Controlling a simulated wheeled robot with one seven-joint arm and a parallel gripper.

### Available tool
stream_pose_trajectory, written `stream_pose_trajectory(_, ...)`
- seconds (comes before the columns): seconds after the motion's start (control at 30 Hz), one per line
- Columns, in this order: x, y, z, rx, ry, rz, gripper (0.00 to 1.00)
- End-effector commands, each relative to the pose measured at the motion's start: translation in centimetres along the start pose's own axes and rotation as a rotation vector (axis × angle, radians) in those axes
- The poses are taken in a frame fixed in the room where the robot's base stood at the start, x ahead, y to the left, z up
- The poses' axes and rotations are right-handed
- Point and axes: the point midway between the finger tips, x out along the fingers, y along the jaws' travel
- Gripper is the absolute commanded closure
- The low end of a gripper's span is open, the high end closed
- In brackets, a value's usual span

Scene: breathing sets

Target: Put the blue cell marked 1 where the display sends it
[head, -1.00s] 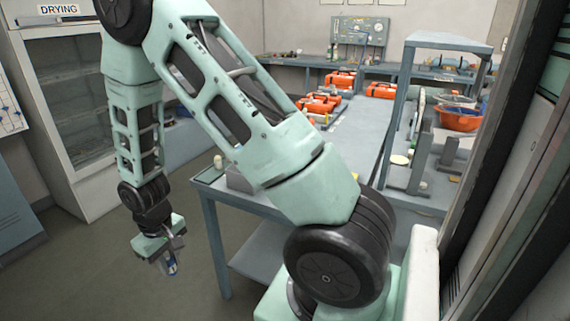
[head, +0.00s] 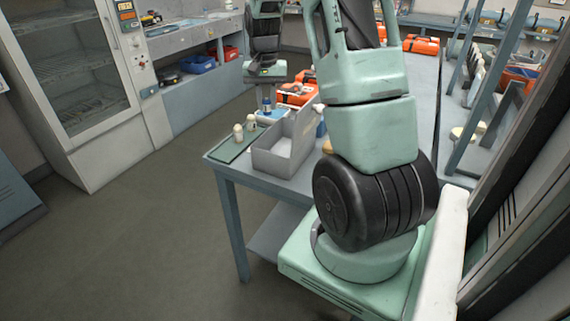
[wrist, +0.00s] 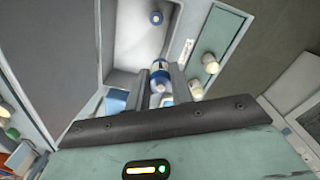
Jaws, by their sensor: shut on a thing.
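My gripper (head: 266,84) hangs above the table, near the far left end of a grey bin. It is shut on a blue and white cell (head: 266,103), held pointing down. In the wrist view the cell (wrist: 160,78) shows between the fingers (wrist: 161,92); I cannot read a number on it. The grey bin (head: 272,160) is open on top and stands on the table. In the wrist view a small pale cell end with a dark centre (wrist: 156,18) shows inside the bin. I cannot make out a readable display.
A green tray (head: 229,153) beside the bin bears cream cells (head: 238,132). Orange cases (head: 295,93) lie farther back on the table (head: 222,170). A glass-door cabinet (head: 75,75) stands at left; the floor between is clear.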

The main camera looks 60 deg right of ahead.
Motion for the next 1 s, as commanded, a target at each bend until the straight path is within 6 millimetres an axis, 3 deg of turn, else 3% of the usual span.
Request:
stream_pose_trajectory(0.1, -1.5, 3.9, -1.8, 0.134, 0.002, -0.006, 1.00)
stream_pose_trajectory(0.23, -2.7, 6.1, -2.4, 0.210, -0.003, -0.007, 1.00)
stream_pose_trajectory(0.33, -2.4, 6.7, -2.5, 0.230, -0.007, -0.007, 1.00)
stream_pose_trajectory(0.47, 0.1, 6.7, -2.4, 0.232, -0.011, -0.006, 1.00)
stream_pose_trajectory(0.8, 8.4, 6.6, -2.4, 0.230, -0.011, -0.006, 1.00)
stream_pose_trajectory(1.0, 10.8, 6.5, -2.5, 0.229, -0.006, -0.007, 1.00)
